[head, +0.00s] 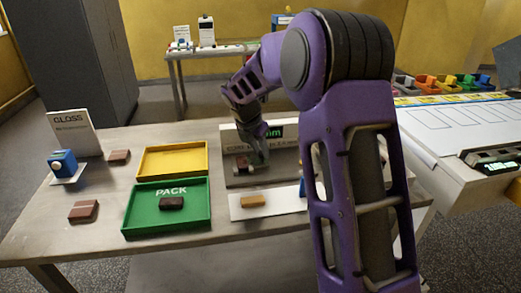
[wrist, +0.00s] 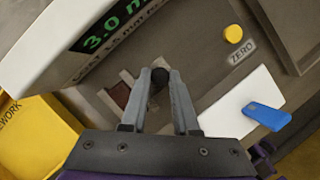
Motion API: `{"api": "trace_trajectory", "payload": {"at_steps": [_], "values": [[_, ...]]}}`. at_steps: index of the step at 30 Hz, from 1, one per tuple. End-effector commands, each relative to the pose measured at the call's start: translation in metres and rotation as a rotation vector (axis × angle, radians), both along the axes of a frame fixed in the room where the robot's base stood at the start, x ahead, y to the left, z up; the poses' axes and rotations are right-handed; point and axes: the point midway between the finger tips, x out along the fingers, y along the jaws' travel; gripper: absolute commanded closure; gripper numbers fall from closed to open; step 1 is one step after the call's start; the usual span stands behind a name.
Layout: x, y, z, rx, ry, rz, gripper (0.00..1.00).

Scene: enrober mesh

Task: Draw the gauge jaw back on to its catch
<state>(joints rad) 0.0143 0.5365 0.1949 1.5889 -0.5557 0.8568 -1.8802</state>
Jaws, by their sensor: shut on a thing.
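The gauge (head: 236,181) is a grey base with an upright display panel at the back middle of the table. In the wrist view its display (wrist: 100,38) shows green digits starting "3.0 m"; the rest is cut off. My gripper (wrist: 160,77) is shut on a dark round knob (wrist: 160,74), which appears to belong to the gauge jaw. A brown chocolate piece (wrist: 119,95) sits on the gauge beside my left finger. The jaw and catch are not clearly visible, partly behind my fingers. In the head view my gripper (head: 259,163) is low over the gauge.
A yellow tray (head: 172,145) and a green PACK tray (head: 135,211) stand left of the gauge. A white card (head: 240,214) with a tan piece lies in front. A yellow ZERO button (wrist: 233,33) and a blue block (wrist: 266,116) show in the wrist view.

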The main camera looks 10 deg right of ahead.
Motion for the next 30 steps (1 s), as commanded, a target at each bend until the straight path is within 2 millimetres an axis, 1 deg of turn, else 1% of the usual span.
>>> {"api": "trace_trajectory", "payload": {"at_steps": [23,26,30], "values": [[0.0,0.0,0.0,-0.001,0.001,0.0,1.0],[0.0,-0.007,0.002,-0.001,0.001,-0.002,1.0],[0.0,-0.03,0.005,-0.002,0.002,-0.005,1.0]]}}
